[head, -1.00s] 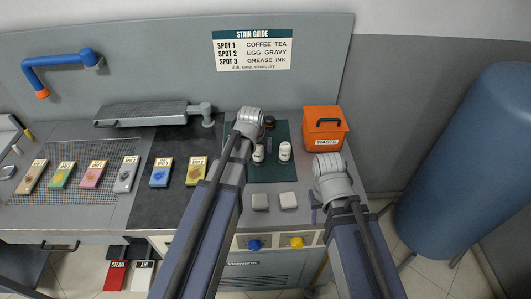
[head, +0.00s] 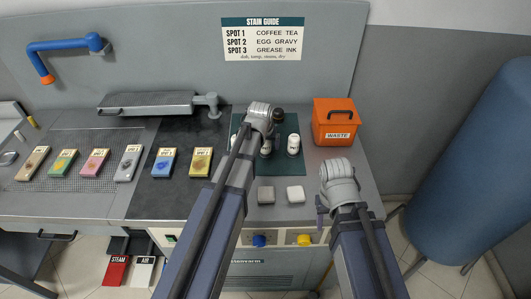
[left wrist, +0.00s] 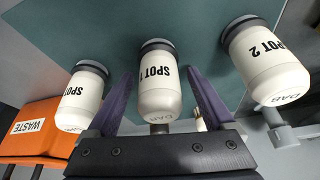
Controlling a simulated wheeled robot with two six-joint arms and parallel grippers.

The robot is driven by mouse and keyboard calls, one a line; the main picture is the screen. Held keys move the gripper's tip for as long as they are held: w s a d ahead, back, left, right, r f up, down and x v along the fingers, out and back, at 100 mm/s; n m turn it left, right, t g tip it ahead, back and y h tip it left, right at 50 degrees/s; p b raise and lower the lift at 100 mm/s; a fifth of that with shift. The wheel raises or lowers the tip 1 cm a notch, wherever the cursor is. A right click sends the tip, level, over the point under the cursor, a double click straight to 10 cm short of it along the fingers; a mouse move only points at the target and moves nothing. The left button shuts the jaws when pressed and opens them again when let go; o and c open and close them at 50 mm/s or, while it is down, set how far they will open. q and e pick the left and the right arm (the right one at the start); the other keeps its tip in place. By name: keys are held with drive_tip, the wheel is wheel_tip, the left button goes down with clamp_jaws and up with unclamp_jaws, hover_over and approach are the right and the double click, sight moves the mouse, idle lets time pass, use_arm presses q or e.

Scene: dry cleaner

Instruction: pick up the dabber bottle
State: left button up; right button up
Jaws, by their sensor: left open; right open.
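Three white dabber bottles stand on the dark green mat (head: 283,172). In the left wrist view, the SPOT 1 bottle (left wrist: 159,92) is between the purple fingers of my left gripper (left wrist: 159,72), which are open, with gaps visible on both sides. The SPOT 2 bottle (left wrist: 268,65) is at right; another SPOT bottle (left wrist: 80,98), its number unreadable, is at left. In the head view one bottle (head: 293,144) is clear, while my left arm partly covers the others. My right gripper (head: 320,209) is open and apparently empty, mostly hidden by its wrist, right of the pads.
An orange waste box (head: 335,121) stands right of the mat and also shows in the left wrist view (left wrist: 38,128). Two pale pads (head: 295,194) lie in front. Stained swatches (head: 200,160) lie left.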

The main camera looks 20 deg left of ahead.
use_arm(q)
drive_tip(key=shift+w+f, duration=0.15)
drive_tip(key=shift+f, duration=0.3)
drive_tip(key=shift+r, duration=0.15)
drive_tip(key=shift+c, duration=0.3)
clamp_jaws()
